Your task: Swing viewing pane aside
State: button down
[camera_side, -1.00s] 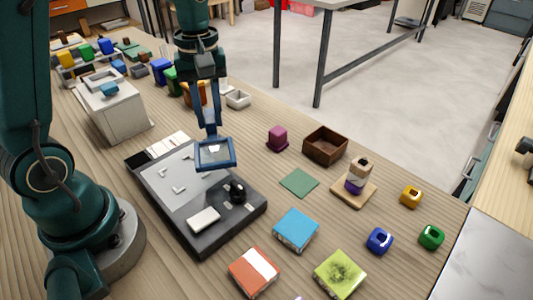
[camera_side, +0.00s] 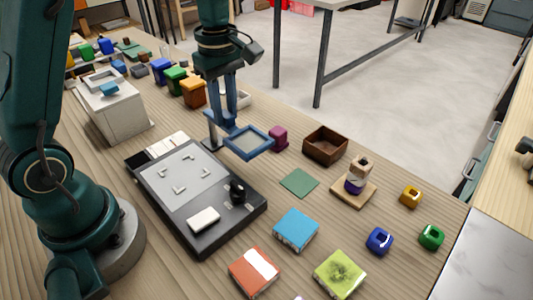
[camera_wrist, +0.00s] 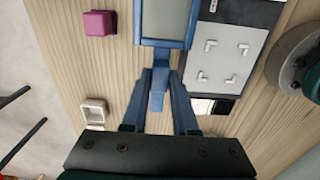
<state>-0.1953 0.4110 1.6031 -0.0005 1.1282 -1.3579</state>
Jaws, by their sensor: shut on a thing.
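The viewing pane (camera_side: 248,143) is a clear panel in a blue frame, held level above the table beyond the far right edge of the dark tray (camera_side: 230,225). Near it a thin grey post (camera_side: 212,132) stands at the tray's edge. My gripper (camera_side: 229,117) is shut on the pane's blue tab. In the wrist view the pane (camera_wrist: 166,18) is at the top and its tab (camera_wrist: 157,98) lies between my gripper's fingers (camera_wrist: 160,108). The pale plate (camera_side: 183,177) with raised corner marks is uncovered in the side view.
On the tray are a black knob (camera_side: 237,188) and a white block (camera_side: 204,219). A magenta block (camera_side: 278,139) stands close to the pane's right side. A brown open box (camera_side: 325,146) and green square (camera_side: 299,183) lie farther right.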

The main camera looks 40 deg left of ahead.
aim_at(226, 113)
dwell(0.3)
jog(key=c, duration=0.7)
grip_release()
jog(key=shift+r, duration=0.1)
jog(key=shift+r, duration=2.5)
